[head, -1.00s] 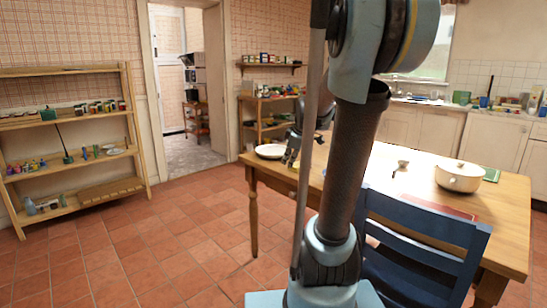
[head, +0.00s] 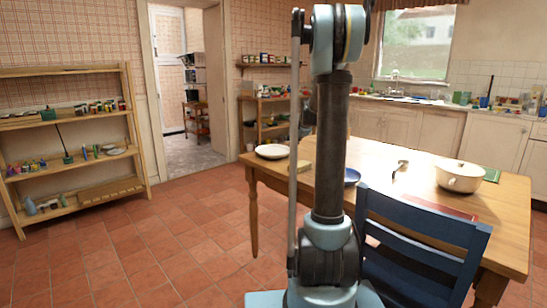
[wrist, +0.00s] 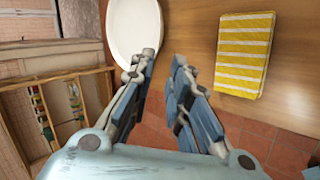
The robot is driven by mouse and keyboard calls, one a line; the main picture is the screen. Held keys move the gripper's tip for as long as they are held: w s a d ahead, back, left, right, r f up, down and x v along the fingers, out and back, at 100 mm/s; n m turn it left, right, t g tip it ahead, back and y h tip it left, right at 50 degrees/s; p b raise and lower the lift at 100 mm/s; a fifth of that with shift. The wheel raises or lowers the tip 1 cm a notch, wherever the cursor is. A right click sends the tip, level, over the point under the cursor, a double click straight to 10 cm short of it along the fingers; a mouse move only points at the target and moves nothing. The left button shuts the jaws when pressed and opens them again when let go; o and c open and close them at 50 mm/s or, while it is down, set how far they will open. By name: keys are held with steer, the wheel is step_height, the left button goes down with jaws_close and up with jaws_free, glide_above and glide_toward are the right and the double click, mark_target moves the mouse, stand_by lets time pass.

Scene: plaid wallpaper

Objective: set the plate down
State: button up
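The white oval plate (head: 272,151) lies flat at the left end of the wooden table (head: 425,165). It also shows at the top of the wrist view (wrist: 133,28), close to the table's edge. My gripper (wrist: 164,58) is open, with nothing between its fingertips. In the wrist view its left fingertip overlaps the plate's near rim; I cannot tell if they touch, but the fingers do not close on the plate. In the head view my gripper is mostly hidden behind my arm.
A yellow-and-white striped cloth or book (wrist: 245,53) lies right of the plate. A dark blue dish (head: 351,176), a cream pot (head: 460,176) and a red mat stand farther right on the table. A blue chair (head: 420,245) stands at the near side.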

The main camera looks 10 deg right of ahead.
steer(key=x, duration=1.6)
steer(key=shift+w+a+f, duration=0.15)
steer(key=shift+w+a, duration=0.05)
steer(key=shift+w, duration=0.1)
steer(key=shift+c, duration=0.6)
jaws_close()
